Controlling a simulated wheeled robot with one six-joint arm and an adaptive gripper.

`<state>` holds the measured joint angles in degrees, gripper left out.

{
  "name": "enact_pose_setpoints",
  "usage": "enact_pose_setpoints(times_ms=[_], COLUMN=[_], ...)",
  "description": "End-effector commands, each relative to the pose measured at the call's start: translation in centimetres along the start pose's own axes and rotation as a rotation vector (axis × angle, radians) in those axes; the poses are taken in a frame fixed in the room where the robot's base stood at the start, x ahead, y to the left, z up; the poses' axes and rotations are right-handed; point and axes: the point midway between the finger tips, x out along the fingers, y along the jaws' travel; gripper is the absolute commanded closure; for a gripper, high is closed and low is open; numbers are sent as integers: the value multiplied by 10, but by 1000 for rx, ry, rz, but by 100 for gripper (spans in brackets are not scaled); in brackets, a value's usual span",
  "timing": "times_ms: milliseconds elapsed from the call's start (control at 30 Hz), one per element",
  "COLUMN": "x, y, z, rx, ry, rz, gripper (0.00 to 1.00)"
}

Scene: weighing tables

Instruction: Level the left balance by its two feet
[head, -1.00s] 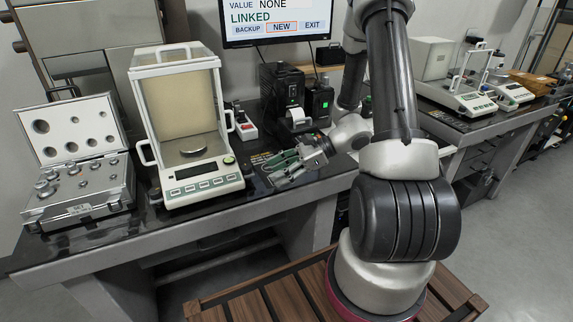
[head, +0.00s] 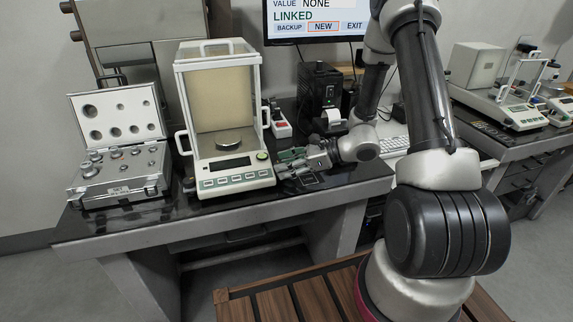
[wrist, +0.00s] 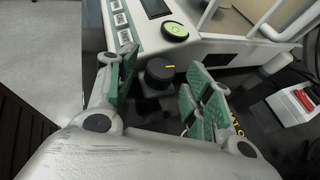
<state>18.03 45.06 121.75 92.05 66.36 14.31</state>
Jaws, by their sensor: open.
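In the wrist view the open green-padded fingers (wrist: 160,82) stand on both sides of a black foot knob (wrist: 158,71) with an orange mark, and I see no clear contact. The green bubble level (wrist: 174,29) is on the corner above the knob; its bubble is too small to read. The left foot (head: 188,185) shows dark at the front left corner.
An open case of weights (head: 118,190) stands left of the balance. A red-switched power strip (head: 281,127) and a black printer (head: 320,90) stand behind my gripper. A monitor (head: 316,22) reads "LINKED". Another balance (head: 522,115) is on the right table.

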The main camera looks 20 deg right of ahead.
Motion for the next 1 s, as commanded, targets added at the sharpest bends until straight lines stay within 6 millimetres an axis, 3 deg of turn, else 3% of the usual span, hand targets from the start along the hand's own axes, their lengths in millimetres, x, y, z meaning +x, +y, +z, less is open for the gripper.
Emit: enact_pose_setpoints(times_ms=[67, 300, 667, 1000], x=[0, 0, 0, 1], y=[0, 0, -2, -8], z=[0, 0, 1, 1], rx=[0, 0, -23, -113], ry=[0, 0, -1, -1], rz=[0, 0, 50, 262], gripper=[53, 95, 94, 94])
